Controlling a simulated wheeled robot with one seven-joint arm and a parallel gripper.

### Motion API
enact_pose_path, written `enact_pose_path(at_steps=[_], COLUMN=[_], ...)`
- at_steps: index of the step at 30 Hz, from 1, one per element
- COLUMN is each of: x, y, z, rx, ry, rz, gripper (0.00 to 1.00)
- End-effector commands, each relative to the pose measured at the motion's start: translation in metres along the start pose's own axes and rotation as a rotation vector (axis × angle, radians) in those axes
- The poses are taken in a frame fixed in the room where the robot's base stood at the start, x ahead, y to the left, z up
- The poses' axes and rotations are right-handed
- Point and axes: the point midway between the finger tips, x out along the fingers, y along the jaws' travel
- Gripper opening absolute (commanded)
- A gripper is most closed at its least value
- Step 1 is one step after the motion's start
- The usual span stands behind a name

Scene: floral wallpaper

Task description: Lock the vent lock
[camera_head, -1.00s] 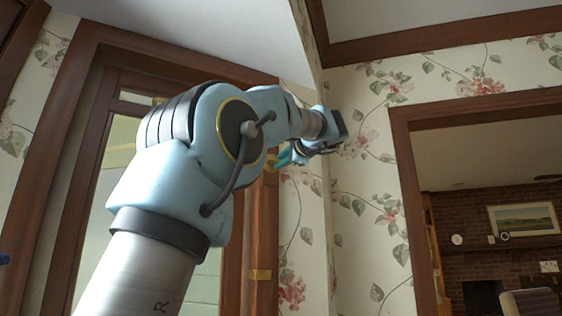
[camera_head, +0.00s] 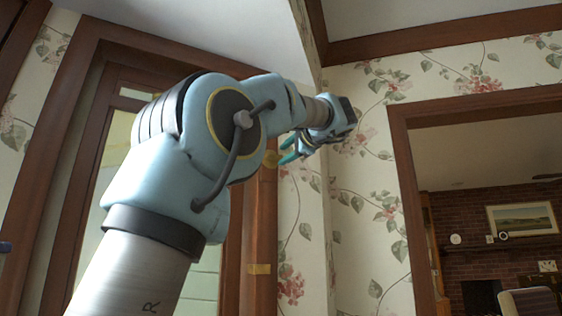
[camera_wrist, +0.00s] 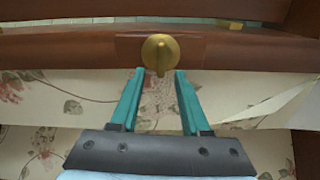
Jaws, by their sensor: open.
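The vent lock looks like a round brass knob with a narrow raised grip, seen in the wrist view (camera_wrist: 160,52) on a brown wooden frame. In the head view a small brass piece (camera_head: 271,159) shows on the door frame just beyond the fingertips. My gripper (camera_wrist: 154,75) is open, with its two teal fingers apart and the brass knob just ahead of the gap between them. In the head view my gripper (camera_head: 287,151) points left toward the frame. Nothing is between the fingers. I cannot tell whether a fingertip touches the knob.
The brown door frame (camera_head: 262,225) runs down beside my arm, with a brass hinge-like plate (camera_head: 260,269) lower on it. Floral wallpaper (camera_head: 300,240) covers the walls by the corner. A wide doorway (camera_head: 480,160) opens to another room at the right.

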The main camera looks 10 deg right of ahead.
Motion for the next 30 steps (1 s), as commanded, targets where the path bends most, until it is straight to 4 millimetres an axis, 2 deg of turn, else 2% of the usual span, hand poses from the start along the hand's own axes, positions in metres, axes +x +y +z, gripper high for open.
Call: enact_pose_path(at_steps=[1, 6, 12, 17, 30], x=[-0.012, -0.045, -0.069, -0.075, -0.075], y=[0.005, 0.004, 0.002, 0.001, 0.001], z=[-0.002, -0.002, -0.001, -0.001, -0.001], rx=[-0.002, -0.001, 0.000, 0.001, 0.001], ry=[0.005, 0.004, 0.001, 0.001, 0.000], rz=[-0.001, 0.000, 0.000, 0.000, 0.000], gripper=[0.46, 0.46, 0.46, 0.46, 0.46])
